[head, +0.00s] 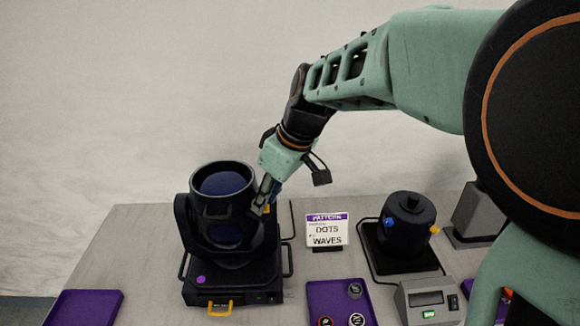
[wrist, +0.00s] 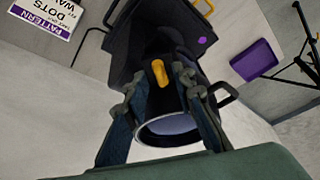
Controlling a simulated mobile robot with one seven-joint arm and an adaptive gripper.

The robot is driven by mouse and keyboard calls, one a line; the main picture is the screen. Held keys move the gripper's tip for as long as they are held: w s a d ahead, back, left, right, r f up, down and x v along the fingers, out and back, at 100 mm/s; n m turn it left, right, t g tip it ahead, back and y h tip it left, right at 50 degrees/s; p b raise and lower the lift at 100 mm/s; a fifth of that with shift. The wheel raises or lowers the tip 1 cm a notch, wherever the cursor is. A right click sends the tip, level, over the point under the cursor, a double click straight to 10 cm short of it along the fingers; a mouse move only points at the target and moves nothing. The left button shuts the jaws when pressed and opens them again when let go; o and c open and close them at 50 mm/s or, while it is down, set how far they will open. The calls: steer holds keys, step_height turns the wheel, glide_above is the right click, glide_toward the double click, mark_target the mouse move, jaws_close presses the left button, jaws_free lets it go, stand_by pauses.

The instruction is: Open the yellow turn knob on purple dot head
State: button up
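The purple dot head (head: 224,215) is a black par can in a yoke, on a base with a purple dot (head: 201,280) at the left of the table. In the wrist view its purple dot (wrist: 202,40) also shows. The yellow turn knob (wrist: 160,72) is on the side of the head, pointing up the picture between my fingers. In the head view the knob (head: 266,209) is mostly covered by the fingers. My gripper (head: 262,200) is at the head's right side. In the wrist view my gripper (wrist: 160,84) is open, with a finger on each side of the knob and visible gaps.
A sign (head: 327,229) reading dots and waves stands right of the head. A second black device (head: 408,225) with blue and yellow knobs is farther right. A purple tray (head: 338,290) with small discs lies in front, and another purple tray (head: 84,308) is at the left.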

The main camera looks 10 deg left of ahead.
jaws_close()
steer(key=shift+m, duration=0.5)
steer(key=m, duration=0.1)
steer(key=m+t, duration=0.1)
steer(key=shift+s+a+m+h, duration=0.1)
steer(key=shift+s+m+h, duration=0.1)
steer(key=shift+m+h, duration=0.15)
steer(key=m, duration=0.2)
steer(key=m+t+h+b, duration=0.1)
steer(key=m, duration=0.1)
steer(key=shift+s+a+m, duration=0.1)
steer(key=shift+a+m, duration=0.1)
steer(key=shift+m, duration=0.05)
steer(key=m, duration=0.1)
steer(key=m+h+b, duration=0.1)
steer(key=m, duration=0.1)
steer(key=m+t+h+b, duration=0.1)
steer(key=m, duration=0.1)
steer(key=shift+a, duration=0.25)
steer(key=shift+a+m+h+b, duration=0.15)
steer(key=shift+m+h+b, duration=0.7)
steer(key=shift+m, duration=1.55)
steer(key=shift+g, duration=0.3)
jaws_free()
